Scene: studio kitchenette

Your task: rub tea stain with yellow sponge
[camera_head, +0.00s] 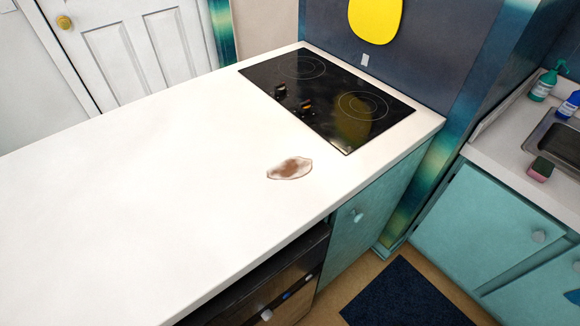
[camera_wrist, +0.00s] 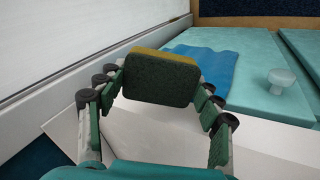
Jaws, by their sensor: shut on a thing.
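The tea stain (camera_head: 290,168) is a brown, irregular patch with a darker outline on the white countertop (camera_head: 150,180), near the cooktop's front corner. In the wrist view, my gripper (camera_wrist: 158,90) is shut on the yellow sponge (camera_wrist: 160,80). The sponge sits between the two fingers, with its dark green scouring side facing the camera and a yellow strip along its top edge. My gripper and the held sponge do not show in the head view, and the stain does not show in the wrist view.
A black cooktop (camera_head: 325,97) lies behind the stain. A pink and green sponge (camera_head: 540,168) rests by the sink (camera_head: 562,140), near green (camera_head: 544,84) and blue (camera_head: 569,104) bottles. A blue cloth (camera_wrist: 205,66) shows beyond my gripper. The countertop left of the stain is clear.

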